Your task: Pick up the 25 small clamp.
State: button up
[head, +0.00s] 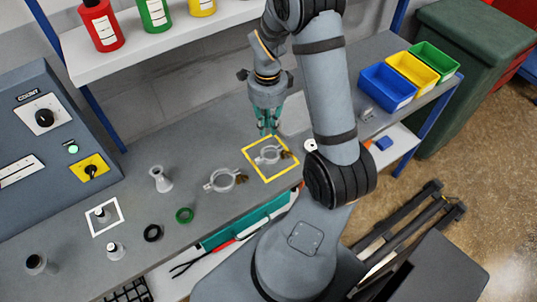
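A silver ring clamp (268,155) with a brass wing nut on its right side lies inside a yellow square outline on the grey bench. A second, similar and slightly larger-looking clamp (221,181) lies to its left, outside the outline. I cannot read a size on either one. My gripper (267,132) has teal fingers and points down, just above and behind the clamp in the yellow square. Its fingertips look apart, with nothing seen between them. The gap to the clamp is hard to judge from this view.
A metal flanged fitting (160,179), a green ring (184,215) and a black ring (153,233) lie to the left. A control box (50,140) stands at far left. Blue (387,88), yellow and green bins stand at right. A shelf with bottles (150,45) hangs behind.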

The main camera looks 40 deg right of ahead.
aim_at(268, 147)
notch_tip(268, 147, down, 4)
jog(key=shift+p, duration=0.3)
jog(key=shift+s+f+p, duration=0.15)
jog(key=shift+f+p, duration=0.25)
jog(key=shift+f, duration=0.1)
jog(key=shift+f+p, duration=0.75)
jog(key=shift+f, duration=1.4)
jog(key=shift+c, duration=0.2)
jog(key=c, duration=0.3)
grip_shut()
